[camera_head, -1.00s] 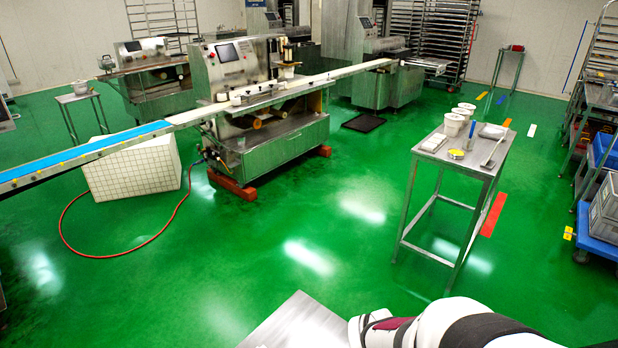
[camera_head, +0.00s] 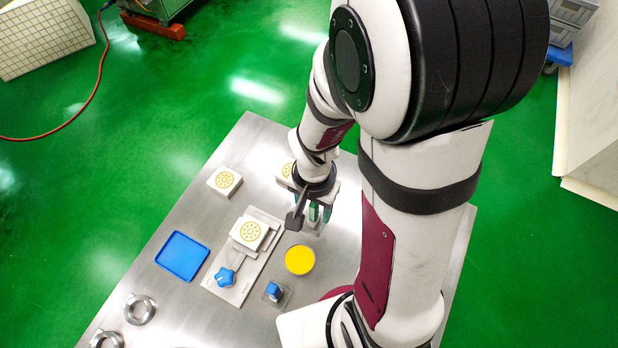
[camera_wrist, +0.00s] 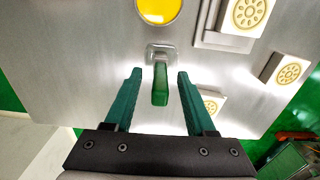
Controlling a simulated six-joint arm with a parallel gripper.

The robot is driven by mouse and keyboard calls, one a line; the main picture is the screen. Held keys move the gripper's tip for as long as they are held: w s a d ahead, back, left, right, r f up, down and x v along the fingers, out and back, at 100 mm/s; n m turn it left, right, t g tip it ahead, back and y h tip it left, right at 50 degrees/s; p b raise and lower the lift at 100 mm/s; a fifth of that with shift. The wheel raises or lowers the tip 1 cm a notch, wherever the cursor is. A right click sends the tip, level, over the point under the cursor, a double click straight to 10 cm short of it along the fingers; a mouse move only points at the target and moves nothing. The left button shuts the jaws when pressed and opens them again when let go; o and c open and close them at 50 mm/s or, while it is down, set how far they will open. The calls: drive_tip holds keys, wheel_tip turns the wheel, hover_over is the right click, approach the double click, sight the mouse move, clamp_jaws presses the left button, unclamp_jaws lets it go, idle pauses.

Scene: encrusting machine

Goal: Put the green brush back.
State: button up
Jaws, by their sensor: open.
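The green brush (camera_wrist: 160,85) shows in the wrist view as a green handle above a pale, clear-looking square base (camera_wrist: 161,52) on the metal table. My gripper (camera_wrist: 158,73) is open, with one dark green finger on each side of the handle and a visible gap on both sides. In the head view my gripper (camera_head: 313,212) points down over the table, just beyond the yellow round dish. There the brush is mostly hidden by the fingers and cannot be told clearly from them.
On the metal table (camera_head: 190,225) are the yellow dish (camera_head: 300,260), a blue-handled piece on a clear base (camera_head: 273,290), a blue tray (camera_head: 182,256), a plate with a blue star knob (camera_head: 225,277), several patterned pale blocks (camera_head: 225,181) and metal rings (camera_head: 139,309).

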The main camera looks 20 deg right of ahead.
drive_tip(key=shift+r, duration=0.1)
wheel_tip(320, 180, up, 12)
drive_tip(key=shift+f, duration=0.1)
drive_tip(key=s+a+r+n+y, duration=0.2)
drive_tip(key=s+a+r+n, duration=0.1)
drive_tip(key=s, duration=0.7)
drive_tip(key=shift+s+a+r, duration=0.15)
drive_tip(key=shift+s+a, duration=0.05)
drive_tip(key=shift+s, duration=0.05)
drive_tip(key=o, duration=0.4)
drive_tip(key=shift+o, duration=1.3)
drive_tip(key=shift+w+a+r+n, duration=0.1)
drive_tip(key=shift+w+n, duration=0.05)
drive_tip(key=shift+n, duration=0.25)
drive_tip(key=shift+o, duration=0.2)
drive_tip(key=w+a+r+n+h, duration=0.1)
drive_tip(key=w+a+r+n, duration=0.3)
drive_tip(key=a+n, duration=0.4)
drive_tip(key=shift+w+a+r+n, duration=0.15)
drive_tip(key=shift+w+a+n, duration=0.1)
drive_tip(key=shift+a+n, duration=0.15)
drive_tip(key=a+r+n, duration=0.2)
drive_tip(key=a+n, duration=0.3)
drive_tip(key=a, duration=0.3)
wheel_tip(320, 180, down, 10)
drive_tip(key=shift+s+h, duration=0.25)
drive_tip(key=shift+h, duration=0.15)
